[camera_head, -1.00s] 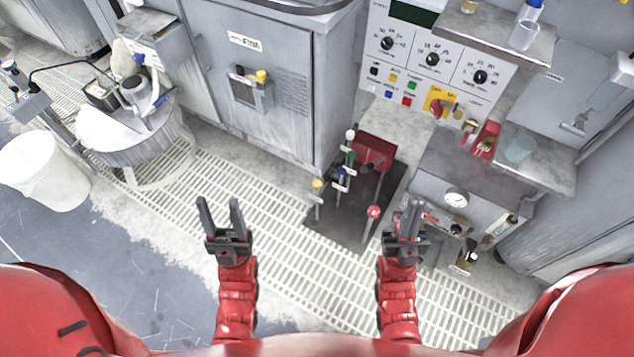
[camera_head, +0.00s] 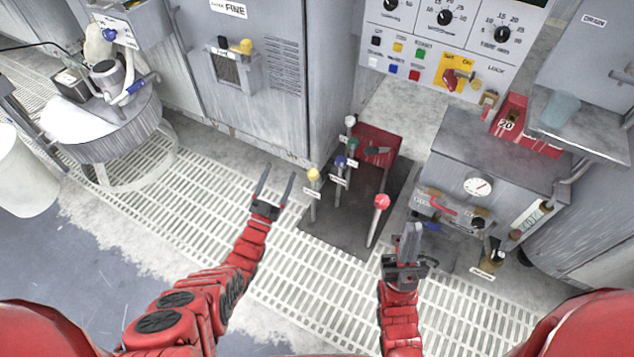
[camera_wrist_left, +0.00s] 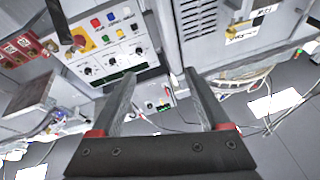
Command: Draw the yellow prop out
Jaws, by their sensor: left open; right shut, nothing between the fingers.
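The yellow prop is most likely the yellow-knobbed rod (camera_head: 313,176), upright at the left end of a row of coloured-knobbed rods in the head view. It has a small white tag. My left gripper (camera_head: 275,182) is open and empty, a little left of the yellow knob and apart from it. Its open fingers (camera_wrist_left: 160,100) also show in the left wrist view, with no prop between them. My right gripper (camera_head: 408,240) is shut and empty, right of the red-knobbed rod.
Rods with white (camera_head: 350,122), green (camera_head: 352,143), blue (camera_head: 340,161) and red (camera_head: 381,202) knobs stand close by on the dark plate (camera_head: 335,235). A grey cabinet (camera_head: 270,85) rises behind. A gauge box (camera_head: 490,165) stands at right. Open grating floor (camera_head: 180,195) lies left.

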